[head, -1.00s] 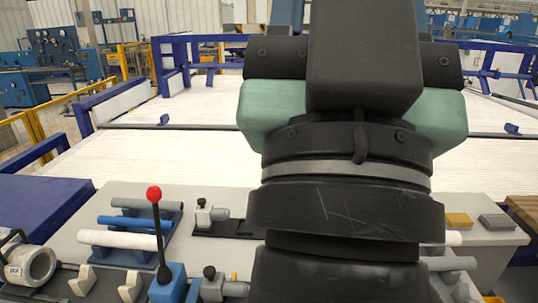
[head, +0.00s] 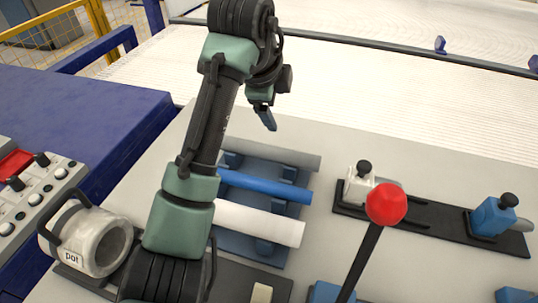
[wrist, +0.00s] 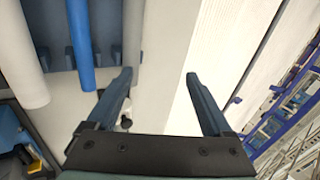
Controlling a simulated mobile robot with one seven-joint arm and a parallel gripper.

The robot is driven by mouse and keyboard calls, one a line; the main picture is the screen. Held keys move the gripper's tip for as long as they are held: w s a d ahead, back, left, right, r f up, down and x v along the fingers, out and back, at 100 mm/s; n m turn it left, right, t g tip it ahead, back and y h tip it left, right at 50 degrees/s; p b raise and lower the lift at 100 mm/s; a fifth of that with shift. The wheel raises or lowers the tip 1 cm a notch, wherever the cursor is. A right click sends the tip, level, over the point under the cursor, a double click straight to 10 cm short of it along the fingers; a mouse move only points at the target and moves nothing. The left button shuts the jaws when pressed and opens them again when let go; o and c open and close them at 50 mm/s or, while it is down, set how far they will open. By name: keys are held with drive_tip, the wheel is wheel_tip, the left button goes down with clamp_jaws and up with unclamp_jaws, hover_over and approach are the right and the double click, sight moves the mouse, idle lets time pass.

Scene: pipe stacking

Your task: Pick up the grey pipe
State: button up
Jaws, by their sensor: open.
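The grey pipe (head: 275,151) lies at the back of a blue rack (head: 240,243), behind a blue pipe (head: 265,186) and a white pipe (head: 260,222). My arm hides the left ends of these pipes. My gripper (head: 267,116) is above and behind the grey pipe, apart from it. In the wrist view my gripper (wrist: 160,76) is open and empty. There the grey pipe (wrist: 133,35) runs upright just left of the middle, near the left finger. The blue pipe (wrist: 80,45) and white pipe (wrist: 22,55) are farther left.
A red-knobbed lever (head: 385,204) stands up right of the rack. Clamp-like fixtures sit on a black strip (head: 430,222) behind it. A pot (head: 95,240) is at the left. A wide white ribbed surface (head: 400,95) lies beyond the bench.

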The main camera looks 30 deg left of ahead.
drive_tip(key=s+a+f+g, duration=0.2)
drive_tip(key=s+a+f, duration=0.1)
drive_tip(key=f, duration=0.1)
drive_tip(key=b, duration=0.1)
hover_over(263, 148)
drive_tip(key=s, duration=0.2)
drive_tip(key=shift+m, duration=0.4)
drive_tip(key=f, duration=0.5)
drive_tip(key=shift+d+f, duration=0.15)
drive_tip(key=shift+d, duration=0.1)
drive_tip(key=shift+b+x, duration=0.3)
drive_tip(key=shift+x, duration=2.75)
drive_tip(key=shift+c, duration=0.3)
clamp_jaws()
